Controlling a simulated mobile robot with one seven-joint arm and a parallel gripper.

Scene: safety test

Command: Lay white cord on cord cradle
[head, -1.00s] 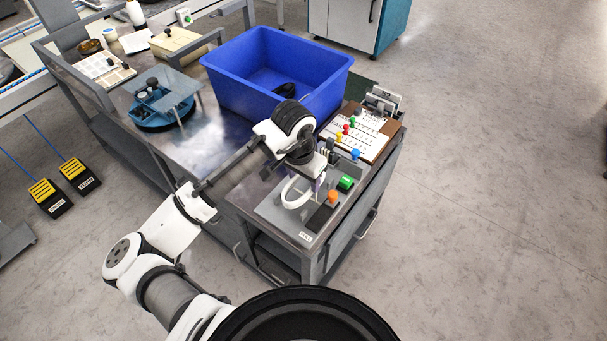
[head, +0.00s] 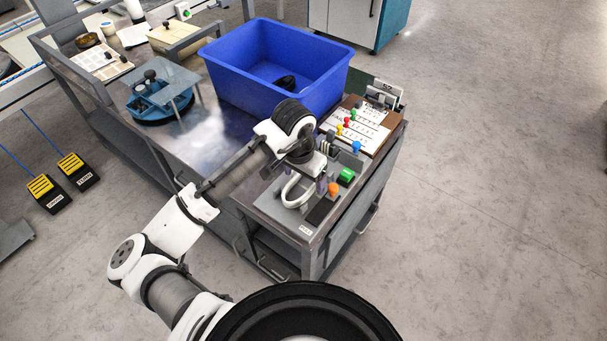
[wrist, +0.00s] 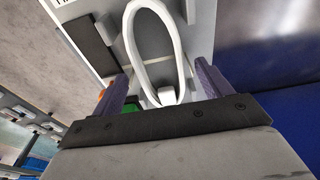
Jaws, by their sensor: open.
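The white cord (head: 286,194) is a thick loop at the grey panel on the near end of the bench. In the wrist view the loop (wrist: 179,48) stretches away from my gripper, and its near end meets a small white block between the fingers. My gripper (wrist: 160,88) is open, with one purple-grey finger on each side of that near end. In the head view my gripper (head: 321,183) is over the panel, partly hidden by my wrist. I cannot tell which part is the cord cradle, or whether either finger touches the cord.
An orange knob (head: 333,188), a green button (head: 346,176) and a black pad (head: 319,211) sit close to the right of the cord. A large blue bin (head: 230,82) stands farther back. The floor to the right is clear.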

